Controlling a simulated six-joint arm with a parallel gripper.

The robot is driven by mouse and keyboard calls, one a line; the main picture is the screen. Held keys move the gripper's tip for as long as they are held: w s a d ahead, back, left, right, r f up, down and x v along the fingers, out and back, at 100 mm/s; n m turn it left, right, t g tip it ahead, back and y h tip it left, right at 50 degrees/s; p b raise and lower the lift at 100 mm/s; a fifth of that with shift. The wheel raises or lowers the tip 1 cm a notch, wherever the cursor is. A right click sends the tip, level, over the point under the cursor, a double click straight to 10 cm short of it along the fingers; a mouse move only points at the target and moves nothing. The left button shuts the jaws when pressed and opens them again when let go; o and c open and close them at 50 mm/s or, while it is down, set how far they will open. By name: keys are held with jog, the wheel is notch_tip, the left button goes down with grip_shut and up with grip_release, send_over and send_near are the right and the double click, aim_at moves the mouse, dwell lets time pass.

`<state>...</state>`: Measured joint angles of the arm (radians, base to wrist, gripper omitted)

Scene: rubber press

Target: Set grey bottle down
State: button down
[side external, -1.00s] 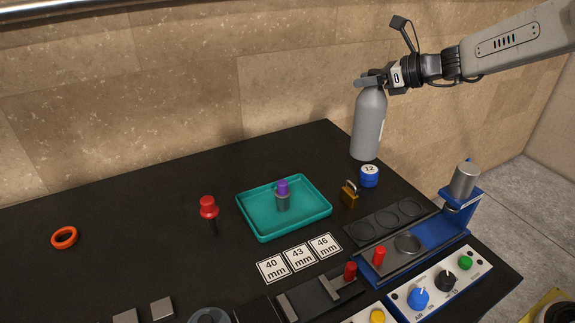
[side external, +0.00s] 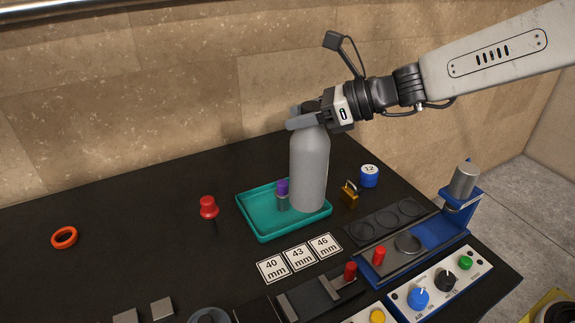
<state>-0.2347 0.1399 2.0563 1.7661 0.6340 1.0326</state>
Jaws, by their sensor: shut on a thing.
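My gripper (side external: 308,118) is shut on the top of the grey bottle (side external: 310,170). The bottle is upright, and in the picture its lower end overlaps the right part of the teal tray (side external: 262,232). I cannot tell whether its base touches the tray or hangs above or in front of it. A small grey piece with a purple top (side external: 282,190) stands in the tray, just left of the bottle. The bottle hides the tray's back right part.
A brass padlock (side external: 350,194) and a blue weight marked 12 (side external: 369,176) stand right of the tray. A red pin (side external: 209,207) is to its left. Number cards (side external: 299,257) lie in front, near the press (side external: 408,243). The table's left side is mostly clear, with an orange ring (side external: 64,237).

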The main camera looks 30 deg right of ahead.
jog(key=s+a+n+g+y, duration=0.1)
jog(key=s+a+n+g, duration=0.2)
jog(key=s+a, duration=0.8)
jog(key=shift+s+a+y, duration=0.2)
jog(key=shift+s+y, duration=0.05)
jog(key=shift+y, duration=0.15)
jog(key=w+a+f, duration=0.8)
jog(key=w+f, duration=0.1)
jog(key=w, duration=0.2)
jog(key=shift+f, duration=0.25)
